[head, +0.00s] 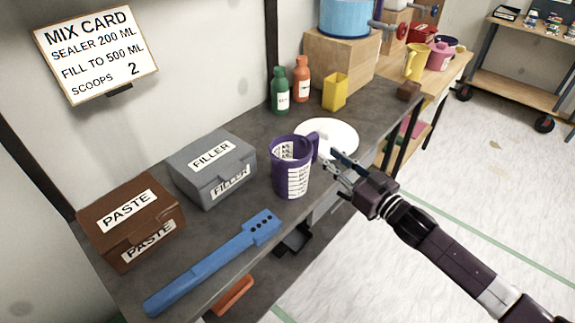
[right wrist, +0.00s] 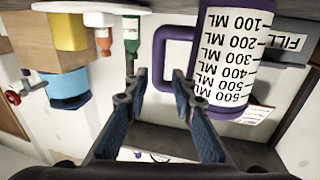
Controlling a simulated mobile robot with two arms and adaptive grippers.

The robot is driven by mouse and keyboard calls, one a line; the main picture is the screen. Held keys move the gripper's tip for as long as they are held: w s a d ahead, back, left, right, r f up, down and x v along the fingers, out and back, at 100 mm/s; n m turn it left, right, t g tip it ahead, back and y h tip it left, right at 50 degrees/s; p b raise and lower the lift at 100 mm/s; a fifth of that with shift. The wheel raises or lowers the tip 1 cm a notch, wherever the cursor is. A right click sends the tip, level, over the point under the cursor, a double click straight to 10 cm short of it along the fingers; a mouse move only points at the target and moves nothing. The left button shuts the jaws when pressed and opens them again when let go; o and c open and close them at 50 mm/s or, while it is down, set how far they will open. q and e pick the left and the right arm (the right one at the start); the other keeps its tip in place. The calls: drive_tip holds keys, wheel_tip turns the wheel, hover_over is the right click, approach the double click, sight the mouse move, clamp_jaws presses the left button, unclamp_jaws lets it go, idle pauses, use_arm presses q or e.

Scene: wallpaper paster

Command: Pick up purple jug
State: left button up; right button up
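The purple jug (head: 283,150) stands upright on the dark worktop, its handle turned right toward my right gripper. It has a white measuring scale. In the right wrist view, which is upside down, the jug (right wrist: 236,58) fills the upper right, its purple handle (right wrist: 168,35) reaching left. My right gripper (head: 342,164) is just right of the jug, in front of the white plate. Its fingers are apart and empty in the wrist view (right wrist: 159,82), with the handle just beyond the tips, overlapping the right finger. Contact cannot be told. My left gripper is not in view.
A white plate (head: 341,134) lies behind the jug. A grey filler box (head: 205,151) and brown paste box (head: 110,219) stand left. A blue tool (head: 210,264) lies in front. Green (head: 280,93) and orange (head: 301,82) bottles and a yellow container (head: 335,92) stand behind.

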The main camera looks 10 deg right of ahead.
sight(318, 145)
drive_tip(key=x, duration=0.4)
drive_tip(key=p+x, duration=0.1)
drive_tip(key=x, duration=0.1)
drive_tip(key=shift+w+r, duration=0.25)
drive_tip(key=shift+r, duration=0.1)
drive_tip(key=shift+w+a, duration=0.2)
drive_tip(key=shift+w, duration=0.2)
clamp_jaws()
